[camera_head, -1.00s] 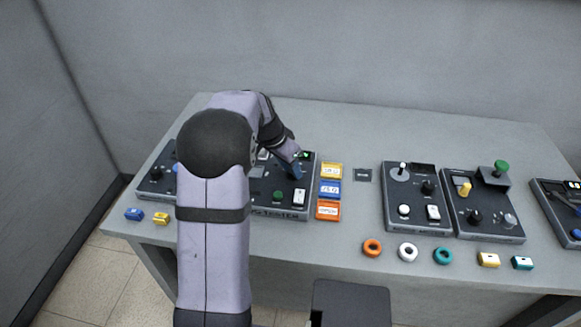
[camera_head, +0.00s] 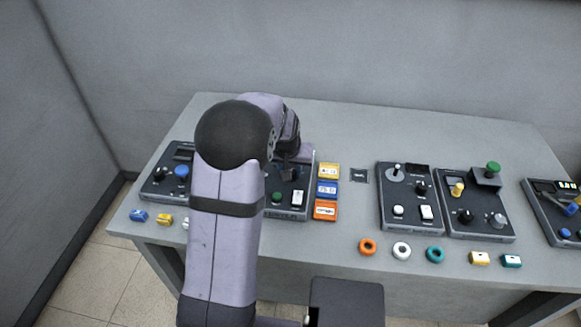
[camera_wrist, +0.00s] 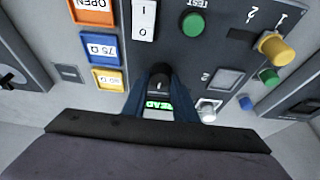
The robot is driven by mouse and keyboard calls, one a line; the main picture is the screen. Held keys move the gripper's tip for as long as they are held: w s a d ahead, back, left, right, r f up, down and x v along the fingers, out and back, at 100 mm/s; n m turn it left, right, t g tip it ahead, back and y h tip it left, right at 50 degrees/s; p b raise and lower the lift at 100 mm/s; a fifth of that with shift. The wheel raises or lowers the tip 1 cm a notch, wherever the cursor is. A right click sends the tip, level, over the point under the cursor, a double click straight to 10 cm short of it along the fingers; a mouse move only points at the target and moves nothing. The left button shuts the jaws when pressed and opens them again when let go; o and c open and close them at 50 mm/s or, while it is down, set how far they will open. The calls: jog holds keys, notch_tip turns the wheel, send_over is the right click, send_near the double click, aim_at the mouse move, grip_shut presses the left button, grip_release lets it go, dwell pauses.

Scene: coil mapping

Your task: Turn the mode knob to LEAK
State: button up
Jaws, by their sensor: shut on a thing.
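My gripper (camera_wrist: 160,95) has its two blue fingers on either side of a black knob (camera_wrist: 158,82) with a pale mark, shut on it. The knob sits on the dark tester panel (camera_wrist: 222,52), next to a green-lit display (camera_wrist: 158,106); its lettering is partly hidden by the fingers. No LEAK label is readable. In the head view my gripper (camera_head: 289,173) is over the upper part of that panel (camera_head: 285,213), and the arm hides the panel's left side and the knob.
In the wrist view, a white rocker switch (camera_wrist: 143,20), green TEST button (camera_wrist: 194,25), yellow knob (camera_wrist: 276,48) and silver knob (camera_wrist: 208,110) surround the grip. Orange (camera_head: 325,210), blue (camera_head: 327,189) and yellow (camera_head: 329,171) blocks stand right of the panel.

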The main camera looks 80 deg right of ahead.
aim_at(289, 186)
dwell(0.4)
jog(key=o, duration=1)
jog(key=shift+o, duration=0.2)
jog(key=shift+r, duration=0.1)
jog(key=b+v, duration=0.1)
jog(key=v, duration=0.6)
jog(key=shift+r, duration=0.1)
